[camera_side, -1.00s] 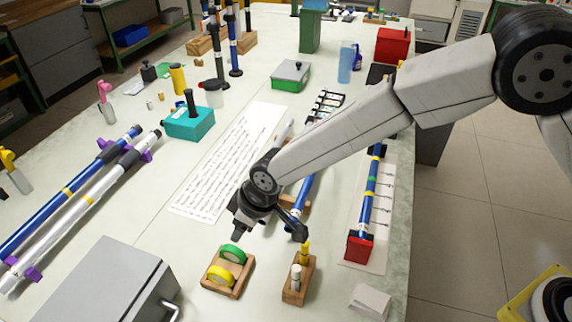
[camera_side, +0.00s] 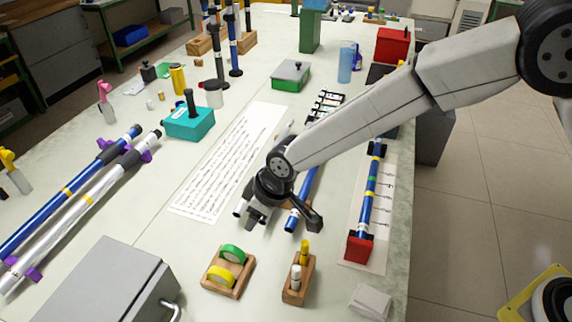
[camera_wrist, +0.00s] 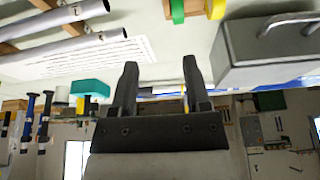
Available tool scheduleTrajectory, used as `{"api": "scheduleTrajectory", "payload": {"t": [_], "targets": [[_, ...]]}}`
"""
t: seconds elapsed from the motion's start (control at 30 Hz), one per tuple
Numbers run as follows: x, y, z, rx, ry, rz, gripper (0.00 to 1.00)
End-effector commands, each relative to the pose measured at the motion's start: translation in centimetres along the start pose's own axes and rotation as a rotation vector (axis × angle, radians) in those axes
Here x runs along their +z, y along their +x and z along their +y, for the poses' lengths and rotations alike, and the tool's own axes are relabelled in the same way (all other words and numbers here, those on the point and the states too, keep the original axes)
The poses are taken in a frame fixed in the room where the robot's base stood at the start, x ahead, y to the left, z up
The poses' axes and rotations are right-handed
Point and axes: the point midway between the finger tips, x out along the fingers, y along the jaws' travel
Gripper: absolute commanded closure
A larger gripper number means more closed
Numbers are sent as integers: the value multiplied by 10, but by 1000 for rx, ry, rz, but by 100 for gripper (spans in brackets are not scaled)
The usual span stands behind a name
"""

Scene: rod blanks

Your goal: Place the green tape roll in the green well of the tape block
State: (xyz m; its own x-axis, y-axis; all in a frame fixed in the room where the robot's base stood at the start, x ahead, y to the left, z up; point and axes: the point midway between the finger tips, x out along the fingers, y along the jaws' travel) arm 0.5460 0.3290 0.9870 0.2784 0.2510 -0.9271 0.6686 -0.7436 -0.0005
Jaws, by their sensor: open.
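The green tape roll (camera_side: 232,253) stands on edge in the rear part of the wooden tape block (camera_side: 236,288). The yellow tape roll (camera_side: 220,277) stands in front of it in the same block. Any well colour marking is hidden. My gripper (camera_side: 247,216) is open and empty, behind the block and apart from it. The wrist view shows its two spread fingers (camera_wrist: 159,68) with nothing between them. The green roll (camera_wrist: 177,11) and yellow roll (camera_wrist: 215,9) show at the top edge of that view, beyond the fingers.
A wooden holder (camera_side: 298,293) with yellow and white markers stands right of the tape block. A grey box (camera_side: 100,285) with a handle stands at the left front. A blue rod (camera_side: 303,200) lies close behind my gripper. A printed sheet (camera_side: 225,165) lies flat behind.

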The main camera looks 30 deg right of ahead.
Motion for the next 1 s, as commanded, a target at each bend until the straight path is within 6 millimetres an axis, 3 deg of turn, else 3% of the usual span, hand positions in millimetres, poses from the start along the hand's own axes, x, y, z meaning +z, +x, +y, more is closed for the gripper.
{"api": "scheduleTrajectory", "payload": {"t": [0.27,0.5,0.8,1.0], "targets": [[62,-54,78,69,187,-39,39],[147,-107,129,135,388,-80,39],[253,-156,146,201,616,-127,39],[288,-168,142,221,688,-142,39]]}}
